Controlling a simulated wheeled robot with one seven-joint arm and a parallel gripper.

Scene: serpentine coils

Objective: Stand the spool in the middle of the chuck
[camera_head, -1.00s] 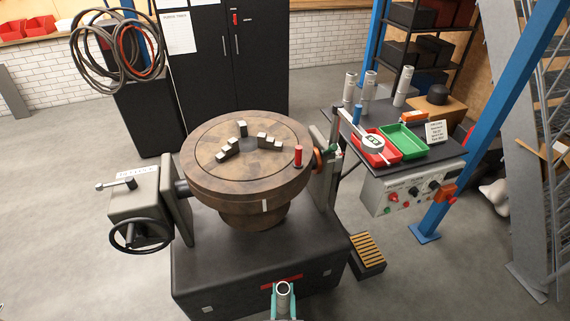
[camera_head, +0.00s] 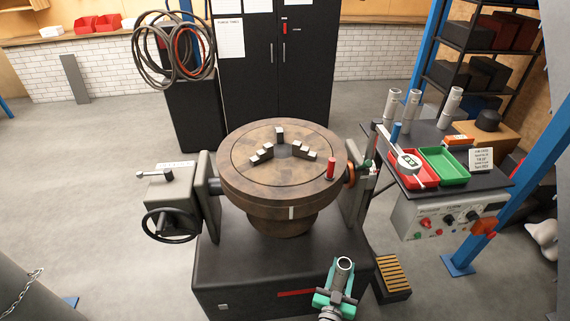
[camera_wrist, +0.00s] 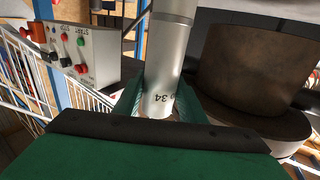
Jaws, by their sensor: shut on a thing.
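The chuck is the round brown turntable (camera_head: 246,174) with stepped jaws around a dark centre (camera_head: 283,151), in the middle of the head view. It stands bare in its centre. My gripper (camera_head: 338,292) is at the bottom of the head view, in front of the chuck and lower than its top. It is shut on a grey metal spool (camera_head: 344,265), a hollow tube whose open end faces up. In the wrist view the spool (camera_wrist: 167,60) sits between the green fingers (camera_wrist: 157,103), with "34" marked on it. The chuck's brown side (camera_wrist: 255,65) shows to the right there.
A red peg (camera_head: 331,168) stands on the turntable's right rim. A side bench holds several similar grey tubes (camera_head: 392,104), a red tray (camera_head: 420,180) and a green tray (camera_head: 443,166). A handwheel (camera_head: 170,225) juts out at left. A slatted step (camera_head: 392,274) lies at lower right.

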